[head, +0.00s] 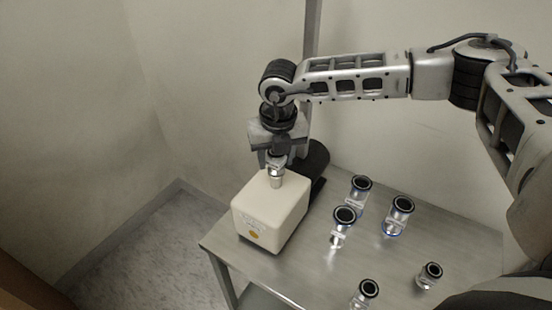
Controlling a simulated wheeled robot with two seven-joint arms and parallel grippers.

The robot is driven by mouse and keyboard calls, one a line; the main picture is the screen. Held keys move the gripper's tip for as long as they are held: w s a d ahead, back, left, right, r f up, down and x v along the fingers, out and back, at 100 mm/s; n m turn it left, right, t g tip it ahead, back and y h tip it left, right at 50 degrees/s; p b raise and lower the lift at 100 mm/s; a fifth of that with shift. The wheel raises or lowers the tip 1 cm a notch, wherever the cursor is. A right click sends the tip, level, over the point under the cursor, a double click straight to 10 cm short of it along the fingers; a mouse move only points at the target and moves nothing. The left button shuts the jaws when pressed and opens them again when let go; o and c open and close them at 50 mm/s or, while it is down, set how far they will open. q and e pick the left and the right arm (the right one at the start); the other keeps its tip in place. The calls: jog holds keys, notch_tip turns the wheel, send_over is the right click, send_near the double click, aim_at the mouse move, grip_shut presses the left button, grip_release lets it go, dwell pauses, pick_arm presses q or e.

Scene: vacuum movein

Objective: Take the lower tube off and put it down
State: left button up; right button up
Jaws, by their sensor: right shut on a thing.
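My right gripper (277,161) points straight down above a cream box-shaped unit (270,208). It is shut on a small silvery metal tube (276,179), whose lower end meets the top of the unit. I cannot tell whether the tube is still joined to the unit or just touching it. The fingers hide the upper part of the tube. My left gripper is not in view.
Several metal fittings with black rims, some with blue bands, stand on the metal table (300,275), including one at the middle (343,216) and one at the right (401,206). A dark cylinder (316,158) and a grey upright post (311,30) are behind the unit.

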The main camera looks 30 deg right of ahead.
jog(key=shift+r, duration=0.5)
pick_arm(q)
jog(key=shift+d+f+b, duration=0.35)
jog(key=shift+b, duration=0.85)
pick_arm(e)
jog(key=s+a+r, duration=0.2)
jog(key=s+r, duration=0.4)
jog(key=r, duration=0.1)
jog(key=s+a+r, duration=0.2)
jog(key=s+r, duration=0.5)
jog(key=shift+s+a+r, duration=0.15)
jog(key=shift+a+r, duration=0.1)
jog(key=shift+a, duration=0.05)
